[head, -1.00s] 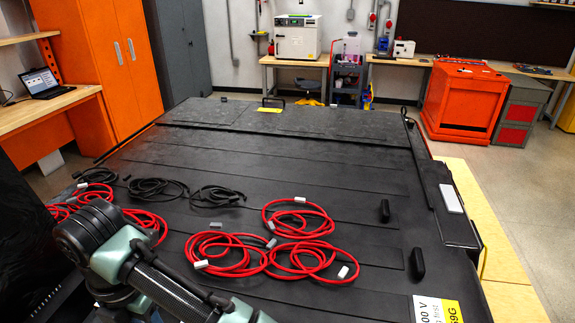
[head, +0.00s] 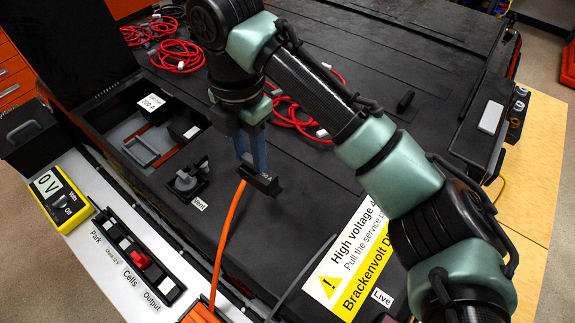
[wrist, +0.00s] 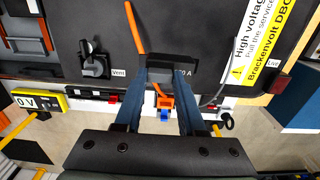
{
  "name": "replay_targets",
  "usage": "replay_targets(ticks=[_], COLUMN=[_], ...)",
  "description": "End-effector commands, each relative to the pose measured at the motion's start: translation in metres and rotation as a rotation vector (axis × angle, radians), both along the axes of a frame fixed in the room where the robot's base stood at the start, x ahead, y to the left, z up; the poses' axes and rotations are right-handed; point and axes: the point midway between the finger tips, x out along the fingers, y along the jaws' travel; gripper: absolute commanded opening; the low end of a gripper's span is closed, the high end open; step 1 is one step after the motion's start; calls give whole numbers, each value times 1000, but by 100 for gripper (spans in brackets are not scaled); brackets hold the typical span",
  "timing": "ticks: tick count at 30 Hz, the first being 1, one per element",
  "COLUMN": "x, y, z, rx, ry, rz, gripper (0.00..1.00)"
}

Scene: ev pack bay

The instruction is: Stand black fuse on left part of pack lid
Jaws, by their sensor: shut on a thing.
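My gripper (head: 256,168) hangs over the near part of the black pack lid (head: 325,185), fingers pointing down. It is shut on the black fuse (head: 264,184), a small dark block with white lettering ending in A. The wrist view shows the fuse (wrist: 180,68) between the fingertips of my gripper (wrist: 169,78), lying crosswise. The fuse seems to be above the lid, but I cannot tell the gap. An orange strip (head: 228,230) passes close by the fuse; I cannot tell whether they touch.
A recess with a grey handle (head: 141,151) and a black block labelled 200 A (head: 154,104) lies left. A vent fitting (head: 188,180) is near the fuse. A high-voltage label (head: 345,262) is right. Red cables (head: 178,54) lie farther back. A switch panel (head: 140,258) borders the front-left.

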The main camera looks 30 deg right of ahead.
Motion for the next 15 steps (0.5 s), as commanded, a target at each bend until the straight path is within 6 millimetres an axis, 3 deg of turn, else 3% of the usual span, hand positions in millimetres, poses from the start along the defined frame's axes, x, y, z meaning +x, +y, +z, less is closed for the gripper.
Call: replay_targets(ticks=[9, 15], x=[-1, 0], y=[2, 1], z=[-45, -64], rx=[7, 3], ry=[1, 0], rz=[1, 1], gripper=[0, 0])
